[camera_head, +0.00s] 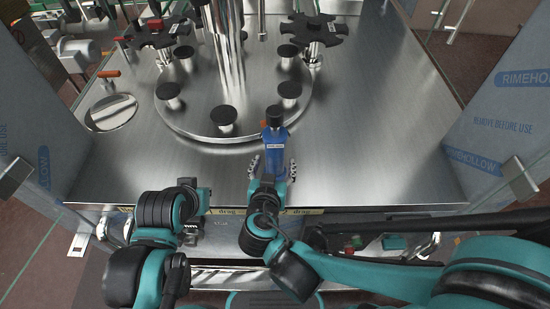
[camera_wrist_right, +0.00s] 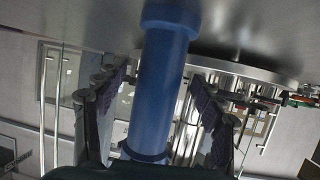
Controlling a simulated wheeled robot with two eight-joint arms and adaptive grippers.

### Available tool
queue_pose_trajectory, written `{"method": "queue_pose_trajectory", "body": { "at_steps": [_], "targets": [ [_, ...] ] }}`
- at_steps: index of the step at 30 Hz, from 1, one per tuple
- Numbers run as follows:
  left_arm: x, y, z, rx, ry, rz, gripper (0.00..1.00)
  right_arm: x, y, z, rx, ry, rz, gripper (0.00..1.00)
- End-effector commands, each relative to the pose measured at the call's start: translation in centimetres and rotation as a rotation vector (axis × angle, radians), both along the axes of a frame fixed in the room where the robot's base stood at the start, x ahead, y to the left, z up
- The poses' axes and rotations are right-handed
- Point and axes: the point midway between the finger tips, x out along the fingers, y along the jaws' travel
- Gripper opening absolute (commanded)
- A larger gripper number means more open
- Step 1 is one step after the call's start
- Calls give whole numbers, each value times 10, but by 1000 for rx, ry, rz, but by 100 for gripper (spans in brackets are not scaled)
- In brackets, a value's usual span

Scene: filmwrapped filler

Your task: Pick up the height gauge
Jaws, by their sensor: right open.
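The height gauge (camera_head: 275,137) looks like a blue upright cylinder with a dark round top and a small label. It is on the steel table near its front edge. In the right wrist view the blue shaft (camera_wrist_right: 160,85) runs up between the fingers. My right gripper (camera_head: 272,168) is open, with one finger on each side of the gauge. In the wrist view, gaps show between the fingers and the shaft. The gauge's lower end is hidden by my gripper. My left arm (camera_head: 160,215) is bent at the front left; its fingers cannot be made out.
Behind the gauge is a round steel turntable (camera_head: 190,125) with several black-topped posts and a thick central column (camera_head: 228,50). Film-wrapped panels (camera_head: 505,120) flank the table. A round steel plate (camera_head: 111,112) lies at left. The table's right side is clear.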

Motion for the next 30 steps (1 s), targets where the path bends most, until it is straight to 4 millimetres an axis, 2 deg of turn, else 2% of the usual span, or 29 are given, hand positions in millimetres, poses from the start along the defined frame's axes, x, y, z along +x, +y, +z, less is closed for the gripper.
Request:
{"method": "queue_pose_trajectory", "body": {
  "at_steps": [4,12,14,19,20,30],
  "targets": [
    [0,0,-8,0,0,0,0,17,-3,-9,0,0,-3,68],
    [0,0,-8,0,0,0,0,20,-3,-9,-1,1,0,68],
    [0,0,-8,0,0,0,0,20,-3,-9,-1,1,0,55],
    [0,0,-8,0,0,0,0,20,-3,-9,-1,1,0,10],
    [0,0,-8,0,0,0,0,20,-3,-9,-1,1,0,6],
    [0,0,-6,0,0,0,0,20,-3,-6,-1,0,0,5]
  ]
}}
